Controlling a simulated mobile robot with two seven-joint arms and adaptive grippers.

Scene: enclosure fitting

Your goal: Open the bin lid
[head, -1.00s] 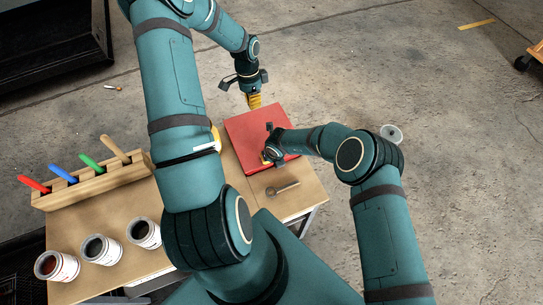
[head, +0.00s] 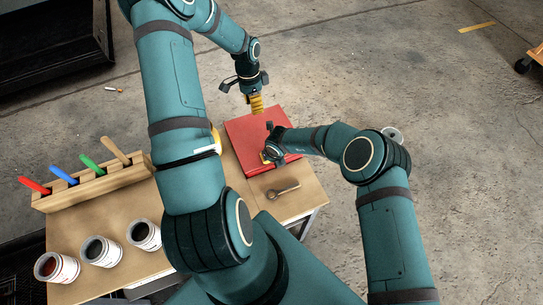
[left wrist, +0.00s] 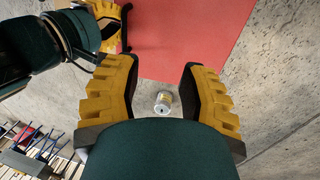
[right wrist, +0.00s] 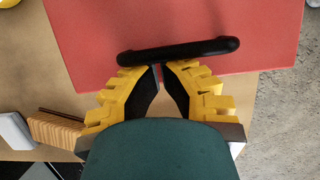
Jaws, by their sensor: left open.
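The bin lid (head: 250,133) is a flat red panel at the far right of the work table, lying flat as far as I can tell. Its black bar handle (right wrist: 180,51) runs across the right wrist view. My right gripper (right wrist: 160,68) has its fingertips together at the near side of the handle, and the bar passes over or just beyond the tips; contact is unclear. My left gripper (head: 256,103) is at the lid's far edge, open and empty, with its fingers apart in the left wrist view (left wrist: 162,72). The bin under the lid is hidden.
A wooden rack (head: 97,188) with coloured handles and several paint cans (head: 101,250) stand on the table's left part. A small tool (head: 283,188) lies before the lid. A can (left wrist: 163,103) sits on the floor. Floor right of the table is mostly clear.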

